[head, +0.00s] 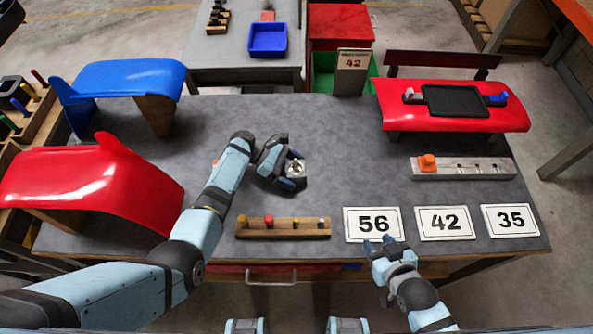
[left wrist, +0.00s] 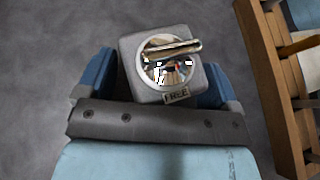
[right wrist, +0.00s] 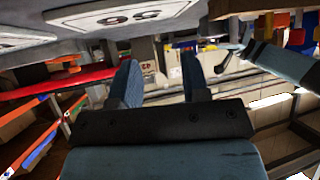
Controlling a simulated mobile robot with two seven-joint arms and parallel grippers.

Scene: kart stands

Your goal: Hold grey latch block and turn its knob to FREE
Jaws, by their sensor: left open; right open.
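The grey latch block (head: 296,167) stands on the grey table, left of its middle. In the left wrist view the latch block (left wrist: 135,50) carries a round shiny knob (left wrist: 168,64). The knob's bar lies nearly crosswise, and a FREE label (left wrist: 176,96) sits at the block's near edge. My left gripper (head: 286,165) is open with its blue fingers on either side of the block; I cannot tell if they touch it. My right gripper (head: 379,245) is open and empty at the table's front edge, below the 56 card.
A wooden rack with coloured pegs (head: 284,235) lies in front of the block. Number cards 56 (head: 373,238), 42 (head: 445,236) and 35 (head: 510,232) lie front right. A red kart panel (head: 90,180) stands left. The table's middle is clear.

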